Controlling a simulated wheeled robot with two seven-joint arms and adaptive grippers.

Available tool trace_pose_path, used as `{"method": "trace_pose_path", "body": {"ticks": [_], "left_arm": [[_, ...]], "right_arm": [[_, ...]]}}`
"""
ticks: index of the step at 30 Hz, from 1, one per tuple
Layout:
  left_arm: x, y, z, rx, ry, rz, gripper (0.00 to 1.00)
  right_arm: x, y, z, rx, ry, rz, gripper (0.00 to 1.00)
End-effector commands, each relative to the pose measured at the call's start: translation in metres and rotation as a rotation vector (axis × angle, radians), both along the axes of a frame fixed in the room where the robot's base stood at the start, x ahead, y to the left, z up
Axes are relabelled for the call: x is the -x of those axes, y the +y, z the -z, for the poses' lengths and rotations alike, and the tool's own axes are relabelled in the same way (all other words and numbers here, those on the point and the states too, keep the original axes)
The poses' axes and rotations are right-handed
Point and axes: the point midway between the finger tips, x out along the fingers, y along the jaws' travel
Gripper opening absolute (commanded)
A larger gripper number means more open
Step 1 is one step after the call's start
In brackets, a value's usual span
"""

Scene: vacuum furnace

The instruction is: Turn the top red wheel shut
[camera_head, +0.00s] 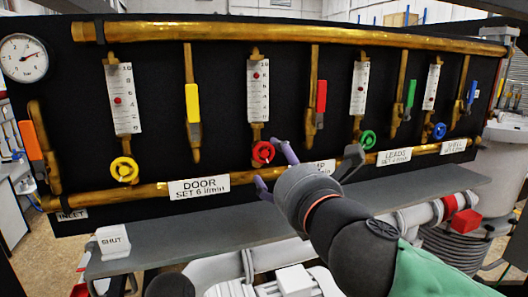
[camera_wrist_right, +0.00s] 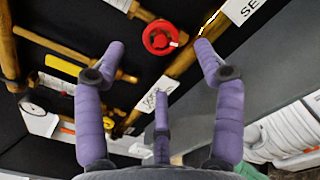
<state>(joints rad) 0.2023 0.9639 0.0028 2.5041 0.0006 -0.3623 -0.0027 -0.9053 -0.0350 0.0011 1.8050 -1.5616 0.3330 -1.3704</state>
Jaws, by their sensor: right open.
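My right gripper (camera_head: 276,168) is open, with purple fingers (camera_wrist_right: 160,52) spread just in front of and below the wheel. The fingers appear apart from the wheel, with nothing between them. Its arm comes in from the lower right and covers part of a label and the lower pipe. My left gripper is not in view.
A yellow wheel (camera_head: 124,169) is to the left; a green wheel (camera_head: 368,140) and a blue wheel (camera_head: 439,131) are to the right. Yellow (camera_head: 193,103) and red (camera_head: 321,96) levers flank the red wheel's gauge. A grey shelf (camera_head: 150,237) runs below the brass pipe.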

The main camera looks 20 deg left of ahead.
Motion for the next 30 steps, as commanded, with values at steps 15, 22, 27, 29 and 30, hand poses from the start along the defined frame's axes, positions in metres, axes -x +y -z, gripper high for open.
{"method": "trace_pose_path", "body": {"ticks": [15, 22, 27, 29, 30], "left_arm": [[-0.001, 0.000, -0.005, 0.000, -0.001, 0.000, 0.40], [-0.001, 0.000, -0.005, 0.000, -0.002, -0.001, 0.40], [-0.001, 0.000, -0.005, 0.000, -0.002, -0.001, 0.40], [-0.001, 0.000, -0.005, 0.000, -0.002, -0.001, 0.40], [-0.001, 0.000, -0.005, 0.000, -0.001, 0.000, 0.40]], "right_arm": [[-0.058, 0.039, 0.000, 0.001, 0.001, 0.000, 0.70], [-0.062, 0.042, 0.000, 0.001, 0.001, 0.000, 0.70], [-0.062, 0.042, 0.000, 0.001, 0.001, 0.000, 0.67], [-0.062, 0.042, 0.000, 0.001, 0.001, 0.000, 0.50], [-0.062, 0.042, 0.000, 0.001, 0.001, 0.000, 0.39]]}}
